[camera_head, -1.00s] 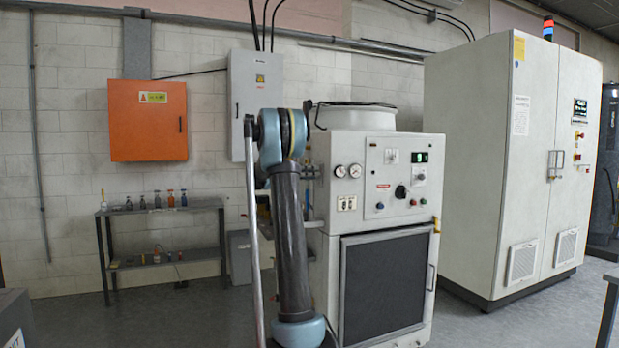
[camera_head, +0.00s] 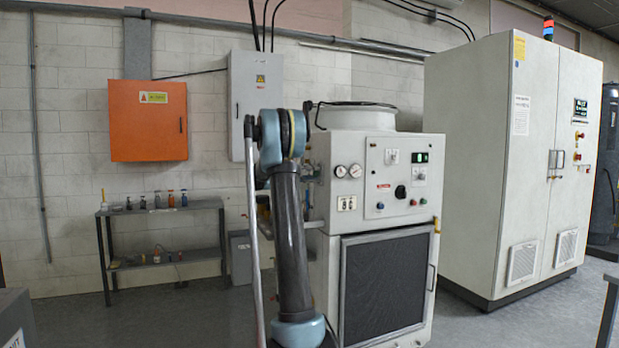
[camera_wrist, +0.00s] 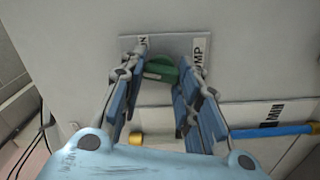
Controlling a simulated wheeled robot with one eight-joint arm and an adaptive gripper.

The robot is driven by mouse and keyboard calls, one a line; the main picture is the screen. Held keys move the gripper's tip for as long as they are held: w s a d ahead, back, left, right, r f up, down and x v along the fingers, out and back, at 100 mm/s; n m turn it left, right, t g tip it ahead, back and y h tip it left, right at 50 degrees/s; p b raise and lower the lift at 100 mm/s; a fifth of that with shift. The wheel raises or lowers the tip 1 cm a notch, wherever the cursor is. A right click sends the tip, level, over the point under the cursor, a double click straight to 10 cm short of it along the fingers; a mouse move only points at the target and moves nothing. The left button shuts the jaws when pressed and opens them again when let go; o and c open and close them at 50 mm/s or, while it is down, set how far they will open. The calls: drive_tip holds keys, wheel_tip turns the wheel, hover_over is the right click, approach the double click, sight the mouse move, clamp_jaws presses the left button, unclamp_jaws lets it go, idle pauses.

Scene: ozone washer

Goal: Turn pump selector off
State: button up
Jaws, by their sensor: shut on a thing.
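The pump selector is a green knob (camera_wrist: 163,70) on a grey label plate (camera_wrist: 170,44) in the wrist view. The letters "MP" show on a white tag at the plate's right. My gripper (camera_wrist: 164,66) has its two blue jointed fingers on either side of the knob and is shut on it. The fingers hide the knob's sides, and I cannot read which position it points to. In the head view the gripper and the selector cannot be made out; my own arm stands in front of the left side of the white machine (camera_head: 345,215).
A yellow fitting (camera_wrist: 135,139) and a blue pipe with a yellow end (camera_wrist: 275,131) lie below the plate. In the head view, a tall white cabinet (camera_head: 480,160) stands right, a grey shelf (camera_head: 165,208) with bottles left.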

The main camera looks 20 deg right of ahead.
drive_tip(key=shift+w+f+n, duration=0.1)
drive_tip(key=shift+w+n, duration=0.05)
drive_tip(key=shift+n, duration=1.35)
drive_tip(key=o, duration=1.1)
drive_tip(key=shift+s+a+f, duration=0.1)
drive_tip(key=shift+a, duration=2.95)
drive_tip(key=shift+s+a, duration=0.1)
drive_tip(key=shift+a, duration=2.9)
